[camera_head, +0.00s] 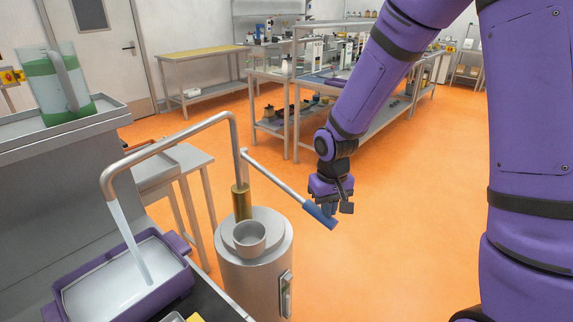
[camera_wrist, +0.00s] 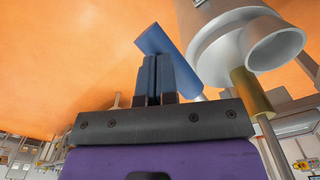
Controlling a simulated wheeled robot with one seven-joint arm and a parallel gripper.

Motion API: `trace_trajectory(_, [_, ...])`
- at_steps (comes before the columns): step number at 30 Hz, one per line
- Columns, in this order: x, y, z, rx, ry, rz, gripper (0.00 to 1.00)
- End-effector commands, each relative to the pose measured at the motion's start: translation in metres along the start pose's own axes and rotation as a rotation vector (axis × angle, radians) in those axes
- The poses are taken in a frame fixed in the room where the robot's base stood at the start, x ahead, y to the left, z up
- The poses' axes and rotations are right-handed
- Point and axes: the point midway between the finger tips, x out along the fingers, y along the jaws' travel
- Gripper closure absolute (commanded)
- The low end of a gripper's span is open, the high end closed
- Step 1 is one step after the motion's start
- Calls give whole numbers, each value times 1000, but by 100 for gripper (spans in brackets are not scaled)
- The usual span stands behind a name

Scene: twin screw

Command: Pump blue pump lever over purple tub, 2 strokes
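The pump lever's blue grip (camera_head: 319,215) is at the end of a grey rod angling down to the right from the pump. My gripper (camera_head: 337,204) is at this grip. In the wrist view its two fingers (camera_wrist: 156,72) are together, with the blue grip (camera_wrist: 168,52) right at their tips, seemingly touching; the exact contact is hidden. I see no grip clamped between them. Water (camera_head: 130,243) pours from the pump's curved spout (camera_head: 165,143) into the purple tub (camera_head: 181,283), which holds pale liquid.
The pump stands on a grey cylinder (camera_head: 255,275) with a small metal cup (camera_head: 249,238) on top. A jug of green liquid (camera_head: 45,85) stands on a grey counter at left. Benches with equipment fill the back. Orange floor (camera_head: 400,230) is open around my arm.

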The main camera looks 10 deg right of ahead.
Motion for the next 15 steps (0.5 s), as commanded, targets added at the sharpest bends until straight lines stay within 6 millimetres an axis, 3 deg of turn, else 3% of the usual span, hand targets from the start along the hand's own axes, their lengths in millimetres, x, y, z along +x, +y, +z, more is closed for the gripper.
trace_trajectory(7, [16,0,0,0,-3,0,100])
trace_trajectory(15, [15,0,0,1,-1,0,100])
